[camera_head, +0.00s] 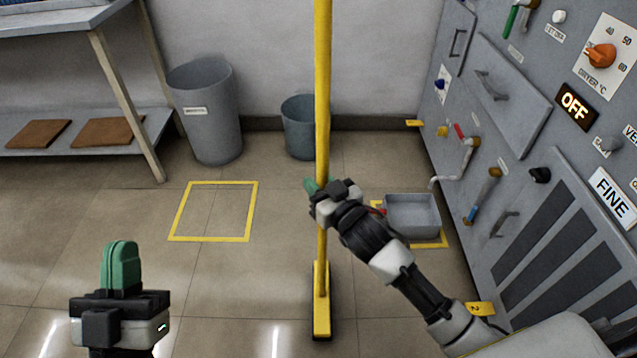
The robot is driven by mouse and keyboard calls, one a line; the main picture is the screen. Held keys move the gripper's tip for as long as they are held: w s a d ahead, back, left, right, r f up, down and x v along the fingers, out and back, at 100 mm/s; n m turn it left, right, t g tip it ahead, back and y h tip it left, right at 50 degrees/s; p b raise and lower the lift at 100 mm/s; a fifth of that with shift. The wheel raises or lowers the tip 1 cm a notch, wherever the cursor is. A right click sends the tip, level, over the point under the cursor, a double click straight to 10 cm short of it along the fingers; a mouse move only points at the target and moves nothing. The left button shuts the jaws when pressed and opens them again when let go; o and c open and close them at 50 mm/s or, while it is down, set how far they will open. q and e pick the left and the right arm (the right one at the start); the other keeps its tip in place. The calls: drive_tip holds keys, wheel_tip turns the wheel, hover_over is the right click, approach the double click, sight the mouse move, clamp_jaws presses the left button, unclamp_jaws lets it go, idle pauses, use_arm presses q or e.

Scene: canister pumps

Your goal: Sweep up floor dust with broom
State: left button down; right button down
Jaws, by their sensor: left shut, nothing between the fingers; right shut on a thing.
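A yellow broom (322,95) stands upright in the middle of the head view, its long handle running up out of the picture. Its yellow head (321,303) with dark bristles is at the floor. My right gripper (318,190) is shut on the broom handle, low on it; its green fingertips show beside the handle. My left gripper (120,266) is shut and empty at the lower left, its green fingers pointing up, apart from the broom. I cannot make out dust on the tiled floor (240,280).
A yellow-taped square (213,239) on the floor is empty. A grey tray (412,216) sits in a second taped square by the control panel (560,220) on the right. Two bins, one tall (205,110) and one small (298,128), stand by the wall. A shelf table (110,80) is at left.

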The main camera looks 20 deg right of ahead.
sight(327, 162)
drive_tip(key=shift+r+p, duration=0.25)
drive_tip(key=shift+p, duration=0.05)
drive_tip(key=shift+d+r, duration=0.1)
drive_tip(key=shift+r, duration=0.65)
drive_tip(key=shift+r+p, duration=0.4)
drive_tip(key=shift+p, duration=0.3)
drive_tip(key=shift+r+p, duration=0.45)
drive_tip(key=shift+r, duration=0.05)
use_arm(q)
wheel_tip(327, 162, down, 11)
drive_tip(key=a+g+y+p, duration=0.15)
drive_tip(key=g+y, duration=0.25)
drive_tip(key=g, duration=0.7)
use_arm(e)
drive_tip(key=shift+r, duration=0.95)
drive_tip(key=shift+r+p, duration=0.35)
drive_tip(key=shift+p, duration=0.3)
drive_tip(key=shift+r+p, duration=0.9)
use_arm(q)
drive_tip(key=s+a+f+g+y, duration=0.1)
drive_tip(key=s+a+f+g, duration=0.1)
drive_tip(key=s+f+g, duration=0.1)
drive_tip(key=s+a+f+n+g+y, duration=0.1)
drive_tip(key=s+a+f+g, duration=0.2)
drive_tip(key=s+g, duration=0.3)
drive_tip(key=shift+s+f, duration=0.55)
drive_tip(key=shift+s, duration=0.45)
